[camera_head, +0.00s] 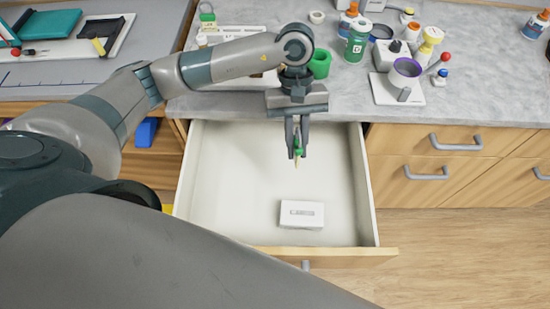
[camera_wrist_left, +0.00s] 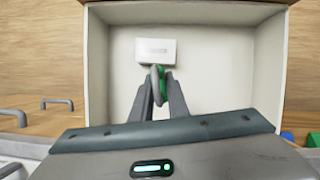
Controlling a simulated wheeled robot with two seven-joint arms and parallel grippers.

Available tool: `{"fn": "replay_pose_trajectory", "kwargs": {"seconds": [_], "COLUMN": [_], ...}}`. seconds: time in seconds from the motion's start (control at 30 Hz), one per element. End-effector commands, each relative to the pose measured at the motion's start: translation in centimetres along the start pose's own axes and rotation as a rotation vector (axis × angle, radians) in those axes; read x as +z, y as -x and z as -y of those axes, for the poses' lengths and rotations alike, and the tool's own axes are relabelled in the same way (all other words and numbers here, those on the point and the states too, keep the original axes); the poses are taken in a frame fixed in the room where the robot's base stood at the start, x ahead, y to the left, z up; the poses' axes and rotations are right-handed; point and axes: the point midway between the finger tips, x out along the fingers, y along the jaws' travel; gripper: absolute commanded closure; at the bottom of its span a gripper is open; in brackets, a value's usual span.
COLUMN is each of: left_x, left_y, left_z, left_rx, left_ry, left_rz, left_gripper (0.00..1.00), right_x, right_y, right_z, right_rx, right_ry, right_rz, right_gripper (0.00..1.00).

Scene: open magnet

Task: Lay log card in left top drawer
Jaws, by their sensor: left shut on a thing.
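The top drawer (camera_head: 240,215) is pulled open below the worktop, its pale inside in full view. It also shows in the left wrist view (camera_wrist_left: 225,70). My left gripper (camera_head: 298,150) points down over the drawer and is shut on a small thin thing (camera_head: 298,155) with green and pale yellow on it. This thing shows between the fingertips in the left wrist view (camera_wrist_left: 160,84), seen nearly edge-on. I cannot tell if it is the log card. A white box (camera_head: 301,214) with dark print lies on the drawer floor near the front. My right gripper is not in view.
The grey worktop (camera_head: 345,95) behind holds a green-labelled bottle (camera_head: 357,40), a green cup (camera_head: 320,63) and a white device (camera_head: 397,88). Closed drawers with grey handles (camera_head: 455,142) stand to the right. Most of the open drawer's floor is bare.

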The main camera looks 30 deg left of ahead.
Motion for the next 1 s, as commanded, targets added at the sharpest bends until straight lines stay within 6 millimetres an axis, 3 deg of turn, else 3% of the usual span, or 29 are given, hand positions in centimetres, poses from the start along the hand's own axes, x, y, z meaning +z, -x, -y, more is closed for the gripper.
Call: {"fn": "replay_pose_trajectory", "kwargs": {"seconds": [0.2, 0.5, 0.73, 1.0], "left_x": [1.5, 3.0, 3.3, 3.2], "left_y": [-4.7, -8.5, -9.6, -9.8], "left_z": [-2.0, -3.6, -3.7, -3.7], "left_rx": [0.16, 0.386, 0.506, 0.547], "left_ry": [0.382, 0.925, 1.216, 1.309], "left_rz": [0.008, 0.009, 0.004, 0.001], "left_gripper": [1.0, 1.0, 1.0, 1.0], "right_x": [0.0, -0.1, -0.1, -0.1], "right_y": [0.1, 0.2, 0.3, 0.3], "right_z": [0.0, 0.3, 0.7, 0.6], "right_rx": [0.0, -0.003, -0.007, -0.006], "right_ry": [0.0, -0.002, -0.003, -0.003], "right_rz": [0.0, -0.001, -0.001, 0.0], "right_gripper": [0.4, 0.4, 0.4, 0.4]}}
